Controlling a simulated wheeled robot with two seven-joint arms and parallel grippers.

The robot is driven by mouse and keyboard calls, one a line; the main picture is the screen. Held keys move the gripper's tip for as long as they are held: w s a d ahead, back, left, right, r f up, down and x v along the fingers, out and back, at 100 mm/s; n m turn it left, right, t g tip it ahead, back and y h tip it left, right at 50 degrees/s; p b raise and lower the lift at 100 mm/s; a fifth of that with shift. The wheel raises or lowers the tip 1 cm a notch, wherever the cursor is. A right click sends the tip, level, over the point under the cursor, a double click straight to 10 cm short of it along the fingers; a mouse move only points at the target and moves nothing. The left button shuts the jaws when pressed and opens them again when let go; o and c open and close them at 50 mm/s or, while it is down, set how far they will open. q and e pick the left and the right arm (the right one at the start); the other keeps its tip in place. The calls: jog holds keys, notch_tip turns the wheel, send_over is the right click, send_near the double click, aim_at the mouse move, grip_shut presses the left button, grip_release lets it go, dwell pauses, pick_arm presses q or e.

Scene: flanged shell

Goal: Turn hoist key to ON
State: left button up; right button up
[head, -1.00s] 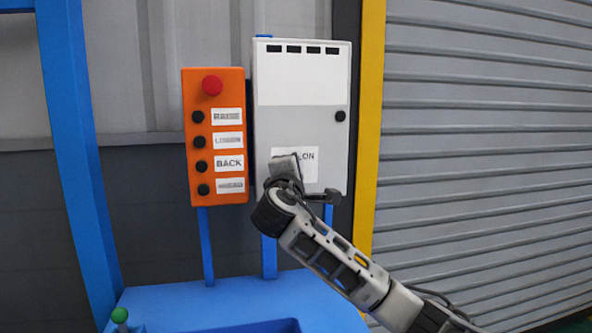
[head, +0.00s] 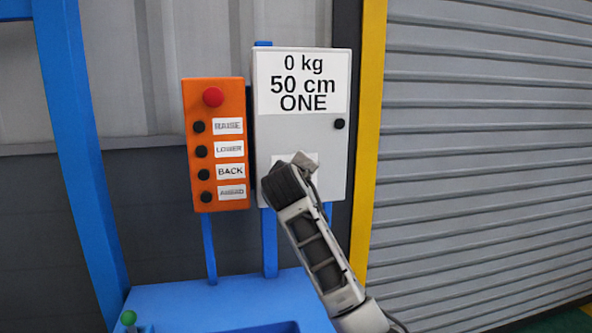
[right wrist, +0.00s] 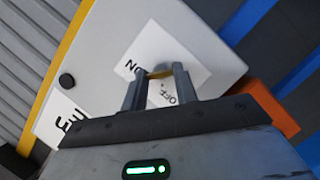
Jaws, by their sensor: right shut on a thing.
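The grey hoist control box (head: 300,140) stands upright on blue posts. Its white display at the top reads "0 kg", "50 cm" and "ONE". A white label with ON and OFF sits low on its front and shows in the right wrist view (right wrist: 185,62). My right gripper (right wrist: 158,80) is at this label, its two fingers closed around a small yellowish hoist key (right wrist: 160,74), mostly hidden between them. In the head view my right wrist covers the key and most of the label. My left gripper is in no view.
An orange push-button panel (head: 200,150) with a red knob (head: 213,97) and several black buttons stands close left of the box. A black knob (head: 339,124) is at the box's right edge. A yellow post (head: 368,130) and grey shutter (head: 480,150) are at right.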

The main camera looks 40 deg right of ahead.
jog(key=shift+m+y+p, duration=0.3)
jog(key=shift+m+p, duration=0.05)
jog(key=shift+m, duration=0.15)
dwell(0.3)
jog(key=o, duration=1)
jog(key=shift+s+a, duration=0.1)
jog(key=b+v, duration=0.1)
jog(key=v, duration=1.4)
jog(key=shift+s+a+r, duration=0.15)
jog(key=shift+s+a, duration=0.05)
jog(key=shift+s, duration=0.1)
